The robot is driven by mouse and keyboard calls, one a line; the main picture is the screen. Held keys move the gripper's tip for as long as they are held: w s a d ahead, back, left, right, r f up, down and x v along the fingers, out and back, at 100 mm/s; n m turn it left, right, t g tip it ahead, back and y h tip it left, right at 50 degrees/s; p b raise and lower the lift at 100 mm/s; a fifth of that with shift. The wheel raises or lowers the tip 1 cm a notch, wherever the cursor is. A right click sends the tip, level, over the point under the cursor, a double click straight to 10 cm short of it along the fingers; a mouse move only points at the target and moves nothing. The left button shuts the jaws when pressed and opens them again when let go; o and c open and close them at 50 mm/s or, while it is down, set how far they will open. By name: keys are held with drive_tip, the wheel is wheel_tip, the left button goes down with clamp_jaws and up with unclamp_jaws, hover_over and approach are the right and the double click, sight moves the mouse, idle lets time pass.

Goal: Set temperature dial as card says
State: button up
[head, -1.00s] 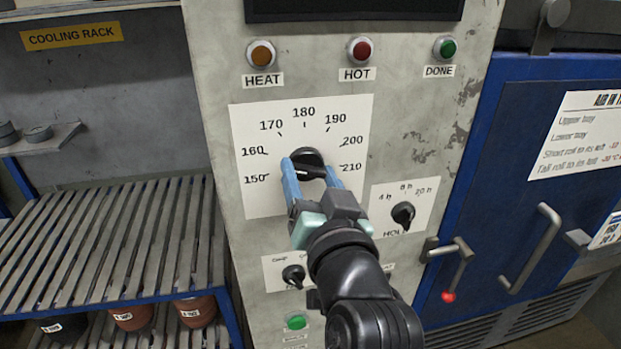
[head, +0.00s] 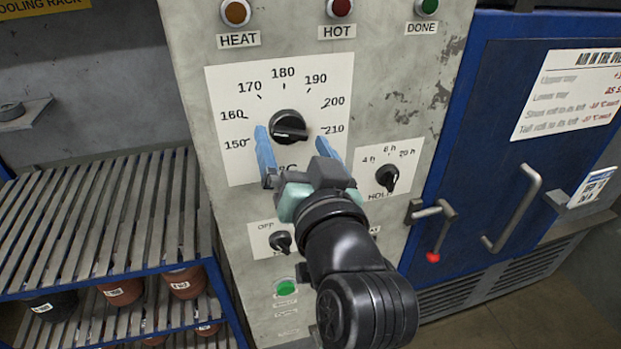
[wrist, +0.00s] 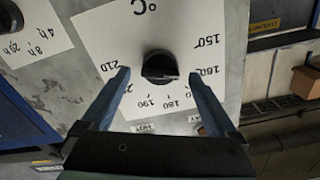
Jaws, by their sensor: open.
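The temperature dial (head: 289,126) is a round black knob with a raised bar, on a white scale plate (head: 225,90) marked 150 to 210. Its bar lies nearly level in the head view; I cannot tell which end points. My gripper (head: 298,150) is open, its blue fingers below and to either side of the knob, apart from it. In the wrist view the knob (wrist: 160,66) shows between and beyond the open fingers (wrist: 160,85).
A smaller HOLD knob (head: 387,178) is right of the scale, and another knob (head: 280,242) below near OFF. A green button (head: 286,287) is lower. A door lever with a red tip (head: 433,257) and a slatted rack (head: 100,220) flank the panel.

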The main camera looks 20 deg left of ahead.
drive_tip(key=p+v, duration=0.3)
drive_tip(key=v, duration=0.8)
drive_tip(key=shift+s+d, duration=0.1)
